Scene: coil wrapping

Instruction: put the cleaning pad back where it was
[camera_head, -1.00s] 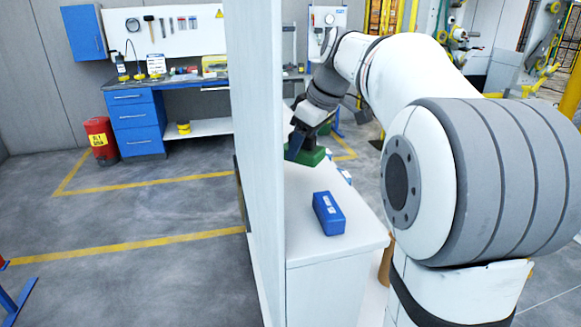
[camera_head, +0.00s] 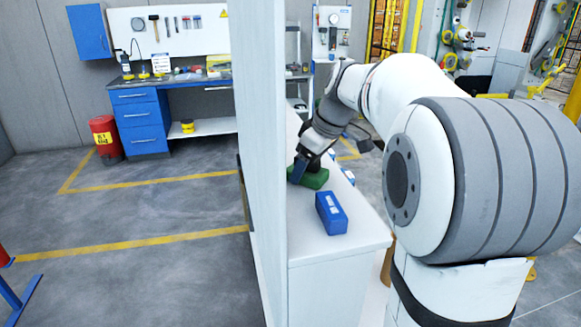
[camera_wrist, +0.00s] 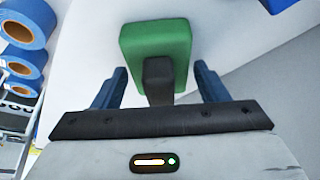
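The cleaning pad is a green block (camera_head: 316,180) with a dark handle, on the white cabinet top beside the tall white panel. In the wrist view its green body (camera_wrist: 157,42) lies ahead of my gripper (camera_wrist: 160,78), and its dark handle stands between the two blue fingers. There is a visible gap between the handle and the finger on each side, so my gripper is open around it. In the head view my gripper (camera_head: 299,172) is low at the pad, and the arm partly hides it.
A blue box (camera_head: 331,213) lies nearer on the white cabinet top (camera_head: 330,247). The tall white panel (camera_head: 262,130) borders the top on the left. Blue rolls (camera_wrist: 27,24) show at the left in the wrist view. Bare top shows around the blue box.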

